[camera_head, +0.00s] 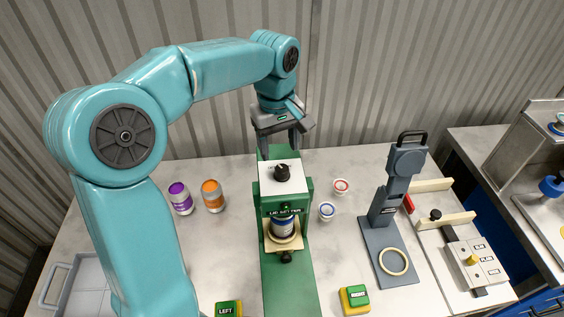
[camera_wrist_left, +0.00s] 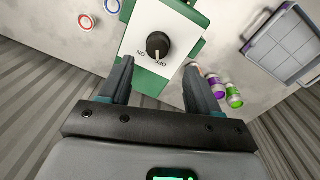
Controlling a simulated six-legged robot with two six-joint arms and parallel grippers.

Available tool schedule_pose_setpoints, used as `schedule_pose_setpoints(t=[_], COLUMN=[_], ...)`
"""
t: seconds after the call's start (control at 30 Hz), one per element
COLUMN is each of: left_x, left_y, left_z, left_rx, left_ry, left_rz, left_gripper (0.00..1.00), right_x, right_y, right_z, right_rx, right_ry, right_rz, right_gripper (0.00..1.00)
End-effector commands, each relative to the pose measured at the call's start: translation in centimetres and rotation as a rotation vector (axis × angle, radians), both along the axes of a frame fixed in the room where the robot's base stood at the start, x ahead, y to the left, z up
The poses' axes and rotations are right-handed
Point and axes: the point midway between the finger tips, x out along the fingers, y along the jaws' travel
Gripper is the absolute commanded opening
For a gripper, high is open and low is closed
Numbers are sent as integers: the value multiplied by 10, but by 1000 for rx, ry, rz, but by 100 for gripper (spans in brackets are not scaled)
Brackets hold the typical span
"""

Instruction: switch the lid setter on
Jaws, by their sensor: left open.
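The green lid setter (camera_head: 288,292) stands in the middle of the table with its label on the front. A black rotary knob (camera_head: 282,173) sits on its white top plate (camera_head: 296,184). My left gripper (camera_head: 280,146) is open and empty, above and behind the knob. In the wrist view its fingers (camera_wrist_left: 158,68) are spread to either side, short of the knob and apart from it. A can (camera_head: 284,226) stands in the setter. My right gripper is not in view.
A purple can (camera_head: 180,199) and an orange can (camera_head: 213,196) stand left of the setter. A red-ringed lid (camera_head: 341,186) and a blue-ringed lid (camera_head: 327,211) lie right. A grey hand-lever device (camera_head: 385,220) stands further right. Green-yellow buttons (camera_head: 355,298) are in front.

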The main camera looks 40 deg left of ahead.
Motion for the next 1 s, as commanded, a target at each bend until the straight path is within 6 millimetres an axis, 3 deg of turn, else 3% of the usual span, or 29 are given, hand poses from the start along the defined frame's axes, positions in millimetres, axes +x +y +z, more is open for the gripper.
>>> schedule_pose_setpoints(t=[0.1, 0.3, 0.7, 0.73, 0.9, 1.0], left_x=[1, 5, 8, 8, 8, 8], left_y=[0, 0, 0, 0, 0, 0], left_z=[-26, -57, -69, -69, -68, -68], left_rx=[-1, 0, -1, -1, 0, -1], left_ry=[6, 4, 1, 1, 2, 3], left_rz=[0, 0, 0, 0, -1, -1], left_gripper=[62, 62, 62, 59, 6, 6], right_x=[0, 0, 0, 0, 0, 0], right_y=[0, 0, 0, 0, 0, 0], right_z=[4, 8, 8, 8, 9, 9], right_rx=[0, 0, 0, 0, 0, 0], right_ry=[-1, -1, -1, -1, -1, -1], right_rz=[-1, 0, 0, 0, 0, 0], right_gripper=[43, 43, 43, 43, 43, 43])
